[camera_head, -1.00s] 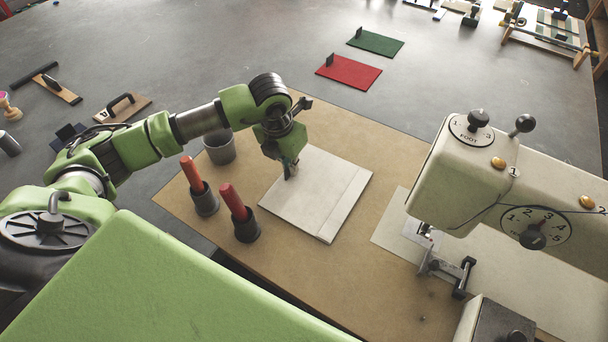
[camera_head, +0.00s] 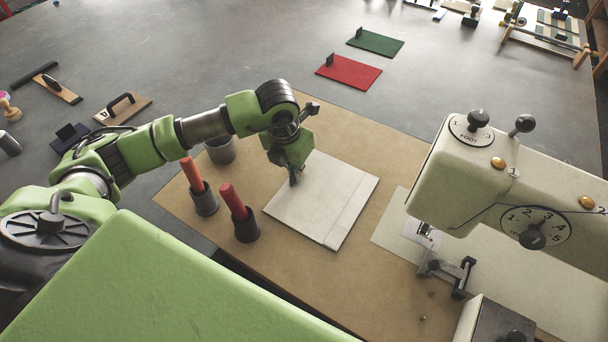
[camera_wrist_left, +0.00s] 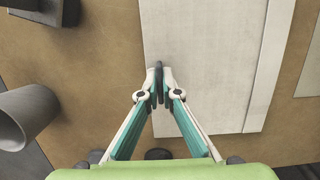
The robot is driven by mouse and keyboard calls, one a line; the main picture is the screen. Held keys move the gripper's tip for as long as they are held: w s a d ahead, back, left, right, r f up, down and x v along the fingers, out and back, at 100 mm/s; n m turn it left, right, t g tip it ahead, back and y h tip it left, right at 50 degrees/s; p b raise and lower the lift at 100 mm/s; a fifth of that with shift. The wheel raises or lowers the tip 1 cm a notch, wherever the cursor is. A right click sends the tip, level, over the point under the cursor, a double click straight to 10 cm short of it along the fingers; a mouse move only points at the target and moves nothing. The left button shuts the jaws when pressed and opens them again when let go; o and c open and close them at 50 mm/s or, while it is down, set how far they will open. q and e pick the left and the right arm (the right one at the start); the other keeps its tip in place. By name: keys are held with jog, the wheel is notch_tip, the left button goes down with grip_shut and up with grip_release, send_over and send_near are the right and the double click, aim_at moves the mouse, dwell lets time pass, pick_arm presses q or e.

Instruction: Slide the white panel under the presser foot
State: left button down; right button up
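The white panel (camera_head: 318,207) lies flat on the tan board, left of the sewing machine (camera_head: 470,180). It has a narrow strip along its right side and also fills the middle of the left wrist view (camera_wrist_left: 205,60). My left gripper (camera_head: 294,182) is over the panel's left part, pointing down. In the wrist view its fingertips (camera_wrist_left: 159,84) are pressed close together around a small dark upright piece at the panel's left edge. The presser foot (camera_head: 425,231) is under the machine head, right of the panel and apart from it. My right gripper is not in view.
Two dark cups with red handles (camera_head: 239,205) and a grey cup (camera_head: 220,149) stand left of the panel. A pale flat plate (camera_head: 388,236) lies between panel and machine. Red (camera_head: 348,72) and green (camera_head: 375,43) panels lie farther back. Bare board separates panel and machine.

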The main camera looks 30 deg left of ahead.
aim_at(324, 207)
pick_arm(q)
jog(key=shift+s+d+f, duration=0.1)
jog(key=shift+s+d, duration=0.15)
jog(key=shift+d, duration=0.05)
jog(key=shift+d, duration=0.1)
jog(key=shift+s+d, duration=0.3)
jog(key=shift+d, duration=0.25)
jog(key=shift+s+d, duration=0.25)
jog(key=shift+d, duration=0.25)
jog(key=shift+d, duration=0.15)
jog(key=shift+s+d, duration=0.25)
jog(key=shift+d, duration=0.25)
jog(key=shift+s+d, duration=0.25)
jog(key=shift+d, duration=0.2)
jog(key=shift+d, duration=0.1)
jog(key=shift+s+d, duration=0.3)
jog(key=shift+d, duration=0.25)
jog(key=shift+s+d, duration=0.25)
jog(key=shift+d, duration=0.25)
jog(key=shift+d, duration=0.15)
jog(key=shift+s+d, duration=0.25)
jog(key=shift+d, duration=0.25)
jog(key=shift+s+d, duration=0.25)
jog(key=shift+d, duration=0.25)
